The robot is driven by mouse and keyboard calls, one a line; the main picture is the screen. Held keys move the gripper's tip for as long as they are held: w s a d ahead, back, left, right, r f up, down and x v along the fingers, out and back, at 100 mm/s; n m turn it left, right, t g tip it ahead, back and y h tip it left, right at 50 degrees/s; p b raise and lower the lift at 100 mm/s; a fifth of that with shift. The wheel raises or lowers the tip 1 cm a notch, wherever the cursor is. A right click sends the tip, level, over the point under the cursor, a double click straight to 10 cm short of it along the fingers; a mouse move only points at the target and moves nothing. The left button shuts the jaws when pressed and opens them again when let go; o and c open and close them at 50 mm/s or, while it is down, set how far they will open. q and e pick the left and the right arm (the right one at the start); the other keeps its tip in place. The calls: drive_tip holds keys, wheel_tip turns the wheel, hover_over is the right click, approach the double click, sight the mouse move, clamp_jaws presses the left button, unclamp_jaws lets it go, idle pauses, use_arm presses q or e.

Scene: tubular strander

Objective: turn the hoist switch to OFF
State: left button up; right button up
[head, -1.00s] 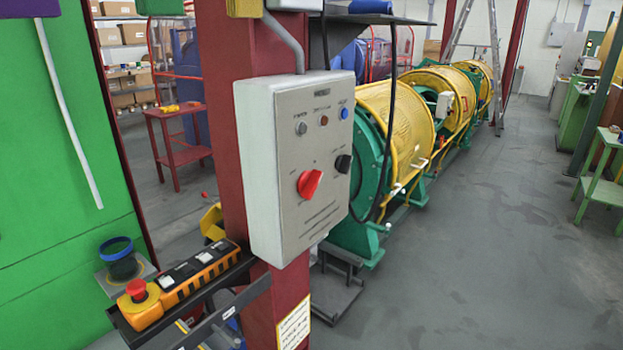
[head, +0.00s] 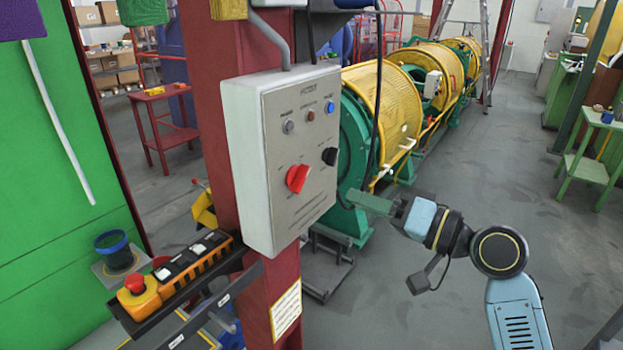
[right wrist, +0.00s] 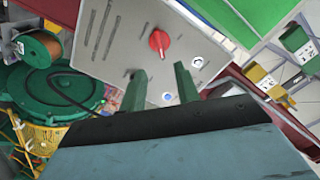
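A light grey control box (head: 285,150) is fixed to a red post. Its front has a red rotary knob (head: 297,178), a black knob (head: 329,156) and a row of small lamps or buttons above. The lettering is too small to read. My right gripper (head: 352,197) is in front of the box's right side, to the right of and below the red knob, apart from it. In the right wrist view its two green fingers (right wrist: 159,70) are spread and empty, with the red knob (right wrist: 159,42) beyond their tips. My left gripper is out of view.
An orange pendant (head: 180,275) with a red mushroom button lies on a dark tray at the lower left, below the box. The green and yellow strander (head: 385,105) stands behind the box. The grey floor (head: 480,150) at the right is open.

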sight(305, 180)
drive_tip(key=p+x, duration=0.2)
drive_tip(key=x, duration=0.9)
clamp_jaws()
